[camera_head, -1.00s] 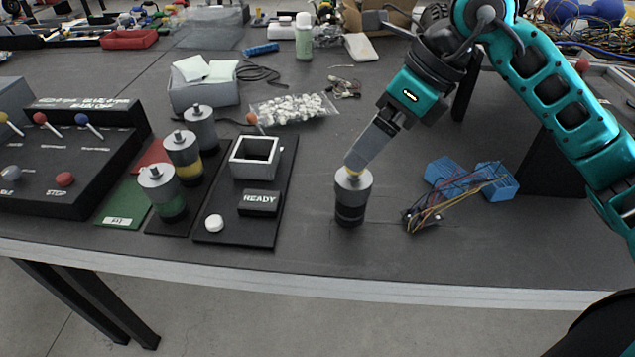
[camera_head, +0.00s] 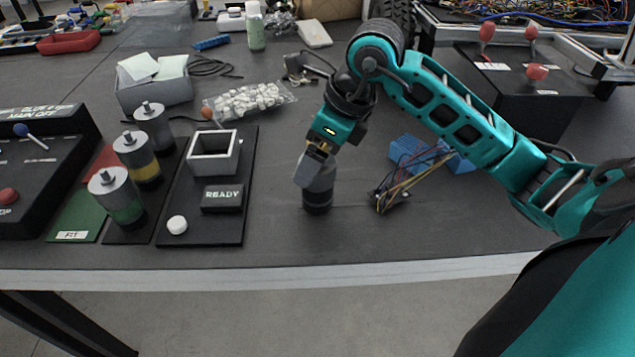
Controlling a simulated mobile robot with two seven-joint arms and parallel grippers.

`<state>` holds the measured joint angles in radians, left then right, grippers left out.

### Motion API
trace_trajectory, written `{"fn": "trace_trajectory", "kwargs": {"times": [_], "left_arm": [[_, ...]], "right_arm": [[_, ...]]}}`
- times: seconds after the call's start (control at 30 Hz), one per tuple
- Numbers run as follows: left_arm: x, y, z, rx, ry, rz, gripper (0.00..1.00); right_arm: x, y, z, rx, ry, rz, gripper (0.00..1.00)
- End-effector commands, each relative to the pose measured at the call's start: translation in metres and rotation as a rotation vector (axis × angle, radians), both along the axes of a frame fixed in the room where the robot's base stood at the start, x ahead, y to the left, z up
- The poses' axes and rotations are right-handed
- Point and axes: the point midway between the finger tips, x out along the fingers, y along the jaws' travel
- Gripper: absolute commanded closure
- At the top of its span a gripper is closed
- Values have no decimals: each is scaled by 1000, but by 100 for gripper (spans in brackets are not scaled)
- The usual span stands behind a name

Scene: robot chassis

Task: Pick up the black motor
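The black motor (camera_head: 318,200), a grey cylinder with a black lower band, stands upright on the dark table right of the READY plate. My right gripper (camera_head: 314,168) comes in from the right and points down at the motor's upper part. Its near finger covers the motor's top left, and the far finger is mostly hidden. I cannot tell whether the fingers press on the motor. The motor's base appears to rest on the table. My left gripper is not in view.
Blue blocks with wires (camera_head: 408,155) lie right of the motor. The READY plate (camera_head: 250,165) with an empty square socket (camera_head: 226,137) is left of it. Table in front of the motor is clear.

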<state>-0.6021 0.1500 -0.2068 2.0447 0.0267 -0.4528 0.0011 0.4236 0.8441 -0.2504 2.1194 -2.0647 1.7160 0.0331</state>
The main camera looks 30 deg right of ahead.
Motion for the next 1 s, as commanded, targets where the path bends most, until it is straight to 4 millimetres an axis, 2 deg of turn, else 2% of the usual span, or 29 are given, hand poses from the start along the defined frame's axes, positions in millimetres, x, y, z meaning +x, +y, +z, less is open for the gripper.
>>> {"fn": "trace_trajectory", "kwargs": {"times": [0.13,0.4,1.0], "left_arm": [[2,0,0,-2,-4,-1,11],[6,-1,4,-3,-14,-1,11],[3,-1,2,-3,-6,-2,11]], "right_arm": [[5,3,-13,0,0,0,3],[5,3,-14,0,-2,1,5],[5,3,-14,-1,-2,0,63]]}}
